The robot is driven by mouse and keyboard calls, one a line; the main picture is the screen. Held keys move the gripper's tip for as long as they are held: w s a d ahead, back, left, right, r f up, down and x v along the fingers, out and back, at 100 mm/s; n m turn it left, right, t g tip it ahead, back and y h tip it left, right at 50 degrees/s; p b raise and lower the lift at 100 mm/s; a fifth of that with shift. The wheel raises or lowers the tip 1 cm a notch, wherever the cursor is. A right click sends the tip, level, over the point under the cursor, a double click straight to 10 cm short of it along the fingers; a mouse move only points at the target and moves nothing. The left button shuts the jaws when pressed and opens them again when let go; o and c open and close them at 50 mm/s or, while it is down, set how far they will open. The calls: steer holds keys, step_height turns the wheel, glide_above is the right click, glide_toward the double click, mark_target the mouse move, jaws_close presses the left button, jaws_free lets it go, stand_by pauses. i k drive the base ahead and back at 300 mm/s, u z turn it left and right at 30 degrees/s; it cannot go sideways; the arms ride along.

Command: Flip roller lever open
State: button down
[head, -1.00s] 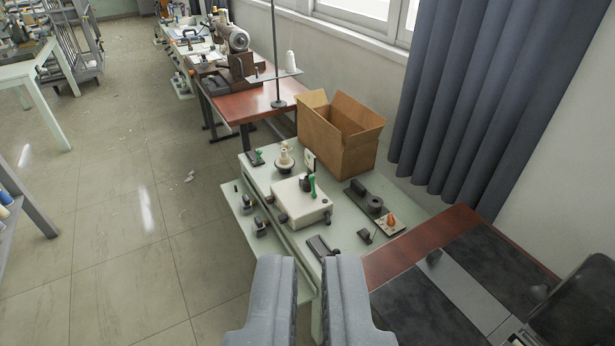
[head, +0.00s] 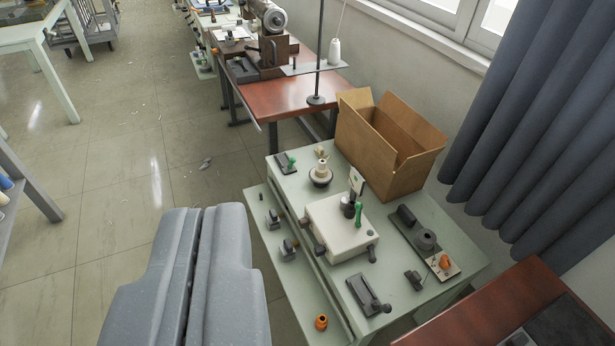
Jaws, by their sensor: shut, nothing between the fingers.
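A pale green bench (head: 300,185) carries several small lever fixtures. A white box (head: 345,232) in its middle has a green-handled upright lever (head: 358,214) and dark knobs at its sides. A dark plate with a lever (head: 369,294) lies in front of the box. Another dark base with a round drum (head: 426,240) and an orange knob (head: 445,262) sits at right. A small green-handled lever (head: 291,162) is at the back left. I cannot tell which is the roller lever. My gripper (head: 203,212) is shut and empty, left of the bench and touching nothing visible.
A cardboard box (head: 385,145) stands open at the bench's back. The lower ledge (head: 300,290) holds dark clamps (head: 288,249) and an orange piece (head: 321,322). A red-topped table (head: 290,98) stands behind; another red-brown top (head: 480,310) is at lower right.

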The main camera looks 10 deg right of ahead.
mark_target(359, 206)
steer(key=u, duration=0.1)
steer(key=i, duration=1.6)
steer(key=z, duration=0.25)
